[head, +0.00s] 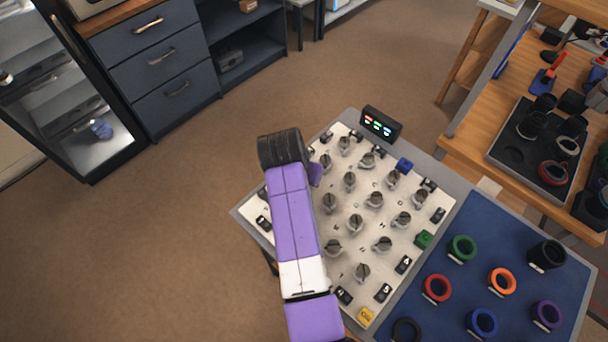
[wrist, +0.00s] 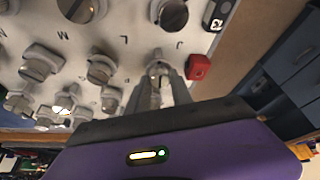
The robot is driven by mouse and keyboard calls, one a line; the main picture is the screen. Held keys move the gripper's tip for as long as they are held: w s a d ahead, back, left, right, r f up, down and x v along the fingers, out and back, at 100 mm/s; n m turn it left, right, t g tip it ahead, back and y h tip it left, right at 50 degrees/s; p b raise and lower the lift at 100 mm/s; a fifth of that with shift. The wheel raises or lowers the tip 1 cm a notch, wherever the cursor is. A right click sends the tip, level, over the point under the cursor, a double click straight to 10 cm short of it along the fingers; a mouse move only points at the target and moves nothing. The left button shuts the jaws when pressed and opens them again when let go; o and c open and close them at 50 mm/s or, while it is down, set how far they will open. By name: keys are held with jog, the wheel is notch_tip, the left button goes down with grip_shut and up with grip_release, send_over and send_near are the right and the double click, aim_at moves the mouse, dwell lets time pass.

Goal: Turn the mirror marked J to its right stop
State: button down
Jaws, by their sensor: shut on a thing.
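The mirror marked J is a small grey knob-like mount (wrist: 157,56) on the white board (wrist: 140,20), with the letter J printed beside it in the wrist view. My gripper (wrist: 160,78) is shut on this mirror, its two grey fingers on either side of it. The fingers hide most of the mirror, so its exact turn angle cannot be told. In the head view my purple arm covers the board's left part and hides the fingers and mirror J.
A red block (wrist: 198,67) stands close to my fingers. Other mirrors (wrist: 102,68) stand nearby. In the head view the board has a lit display (head: 380,123), a green block (head: 423,239) and a yellow block (head: 366,316). A blue mat (head: 455,325) with several rings adjoins it.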

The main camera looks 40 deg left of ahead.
jog(key=m+h+b, duration=0.1)
jog(key=m, duration=0.1)
jog(key=m+h+b, duration=0.1)
jog(key=m+b, duration=0.1)
jog(key=m, duration=0.1)
jog(key=shift+a+f, duration=0.15)
jog(key=shift+a, duration=0.05)
jog(key=m+h+b, duration=0.1)
jog(key=m+b, duration=0.2)
jog(key=shift+m+g+h+b, duration=0.3)
jog(key=shift+m+b, duration=0.4)
jog(key=shift+m, duration=0.3)
jog(key=shift+r, duration=0.2)
jog(key=c, duration=1.1)
grip_release()
jog(key=shift+b+v, duration=0.3)
jog(key=shift+v, duration=3.6)
